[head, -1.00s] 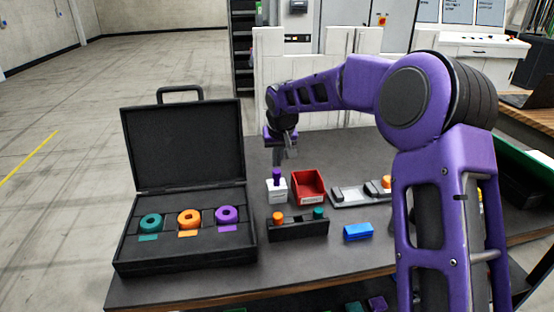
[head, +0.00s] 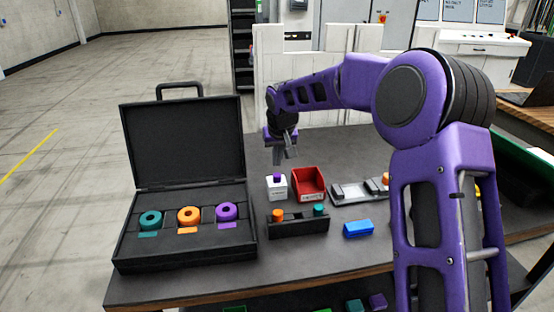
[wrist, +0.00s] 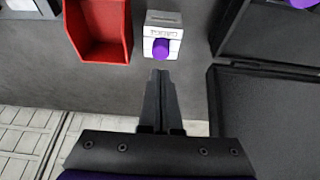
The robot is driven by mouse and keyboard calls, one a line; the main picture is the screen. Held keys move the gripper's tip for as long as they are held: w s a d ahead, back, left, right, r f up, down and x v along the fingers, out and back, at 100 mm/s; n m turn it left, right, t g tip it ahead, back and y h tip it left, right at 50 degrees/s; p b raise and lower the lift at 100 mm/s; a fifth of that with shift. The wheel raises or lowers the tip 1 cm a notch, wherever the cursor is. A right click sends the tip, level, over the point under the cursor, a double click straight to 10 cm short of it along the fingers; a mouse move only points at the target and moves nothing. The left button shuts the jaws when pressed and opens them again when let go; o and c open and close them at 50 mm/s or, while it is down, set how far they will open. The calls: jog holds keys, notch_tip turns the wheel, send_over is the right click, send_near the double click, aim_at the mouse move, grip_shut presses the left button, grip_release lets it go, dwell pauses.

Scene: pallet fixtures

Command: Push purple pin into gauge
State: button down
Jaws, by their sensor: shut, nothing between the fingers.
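The gauge is a small white block (head: 277,190) standing on the dark table between the black case and the red bin; it also shows in the wrist view (wrist: 163,25). The purple pin (head: 277,177) stands upright in the top of the gauge, with only a short part showing above it. In the wrist view the purple pin (wrist: 160,48) shows as a round cap. My gripper (head: 284,160) is shut and empty, above the table on the far side of the gauge. In the wrist view my gripper (wrist: 161,75) has its fingertips together just short of the pin, apart from it.
A red bin (head: 308,186) stands close to the gauge's right. An open black case (head: 182,215) with teal, orange and purple rings is at left. A black holder (head: 298,228) with orange and teal pins and a blue block (head: 358,229) lie nearer.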

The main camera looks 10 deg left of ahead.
notch_tip(320, 180, up, 8)
jog(key=p, duration=0.2)
jog(key=shift+f, duration=0.2)
